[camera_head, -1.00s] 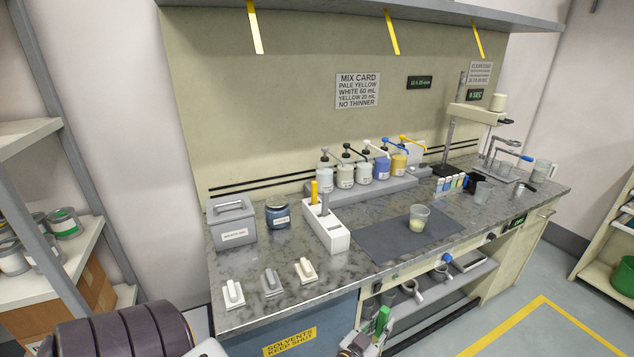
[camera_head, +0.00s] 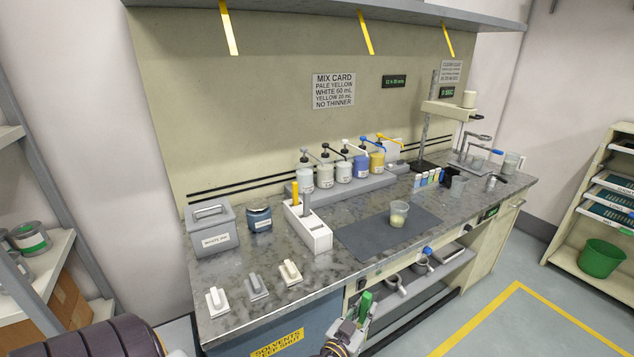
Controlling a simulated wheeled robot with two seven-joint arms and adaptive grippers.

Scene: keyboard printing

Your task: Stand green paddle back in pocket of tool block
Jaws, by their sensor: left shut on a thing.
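The green paddle (camera_head: 365,305) is held upright in my left gripper (camera_head: 358,325), at the bottom of the view in front of the bench edge. The gripper is shut on it; the lower part of the paddle is hard to make out. The white tool block (camera_head: 309,230) stands on the bench, up and to the left of the gripper. A yellow paddle (camera_head: 295,194) and a grey paddle (camera_head: 307,197) stand in it. Further pockets show in its top as small dark openings. My right gripper does not show.
A grey mat (camera_head: 375,236) with a clear cup (camera_head: 398,214) lies right of the block. A grey box (camera_head: 212,231) and a dark blue jar (camera_head: 259,219) stand left. Pump bottles (camera_head: 343,171) stand behind.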

